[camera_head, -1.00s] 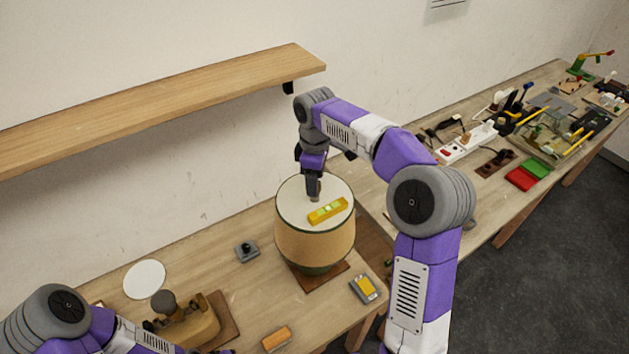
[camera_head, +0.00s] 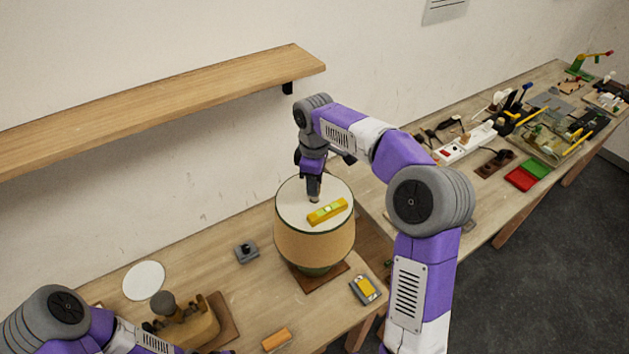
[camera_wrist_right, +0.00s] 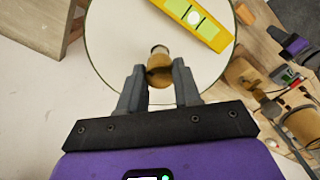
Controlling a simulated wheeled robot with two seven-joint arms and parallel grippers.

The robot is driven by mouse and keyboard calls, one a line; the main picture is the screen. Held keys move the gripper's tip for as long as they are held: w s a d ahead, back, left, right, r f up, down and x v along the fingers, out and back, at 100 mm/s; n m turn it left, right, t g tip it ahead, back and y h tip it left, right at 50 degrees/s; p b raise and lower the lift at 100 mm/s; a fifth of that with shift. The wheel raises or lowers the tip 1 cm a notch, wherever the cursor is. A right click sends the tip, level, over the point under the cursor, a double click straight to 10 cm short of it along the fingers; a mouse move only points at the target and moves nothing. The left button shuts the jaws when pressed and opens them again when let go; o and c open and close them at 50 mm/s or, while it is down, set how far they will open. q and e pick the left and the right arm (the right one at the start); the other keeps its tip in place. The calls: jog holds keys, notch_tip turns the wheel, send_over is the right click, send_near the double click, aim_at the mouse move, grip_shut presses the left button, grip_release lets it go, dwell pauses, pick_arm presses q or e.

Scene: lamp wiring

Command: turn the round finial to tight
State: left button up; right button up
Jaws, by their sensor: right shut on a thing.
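The round finial (camera_wrist_right: 160,66) is a small brassy knob at the top centre of the lamp shade. My right gripper (camera_head: 314,198) points down over the shade top and is shut on the finial; in the right wrist view its two fingers (camera_wrist_right: 160,82) sit on either side of the knob. The lamp shade (camera_head: 314,238) is tan with a pale top and a dark green rim, and stands upright on the table. A yellow spirit level (camera_head: 327,211) lies on the shade top beside the finial. My left arm is at the lower left; its gripper is not in view.
A wooden shelf (camera_head: 160,105) is on the wall behind. A white disc (camera_head: 143,280), a small grey block (camera_head: 246,252), a yellow-and-grey device (camera_head: 365,289) and an orange block (camera_head: 276,339) lie around the lamp. A white power strip (camera_head: 467,143) and several tools crowd the right side of the table.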

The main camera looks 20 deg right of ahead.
pick_arm(q)
jog(key=shift+r, duration=0.2)
pick_arm(e)
jog(key=shift+m, duration=0.3)
pick_arm(q)
jog(key=shift+r+p, duration=0.6)
jog(key=shift+p, duration=0.1)
pick_arm(e)
jog(key=m, duration=0.3)
jog(key=shift+r, duration=0.15)
pick_arm(q)
jog(key=shift+r+p, duration=0.6)
pick_arm(e)
jog(key=m, duration=0.4)
jog(key=shift+m, duration=0.3)
jog(key=m+p, duration=0.1)
jog(key=m, duration=0.3)
pick_arm(q)
jog(key=shift+r+p, duration=0.35)
jog(key=shift+r, duration=0.45)
pick_arm(e)
jog(key=m, duration=0.5)
jog(key=shift+m, duration=0.4)
jog(key=o, duration=1.1)
jog(key=shift+c, duration=0.2)
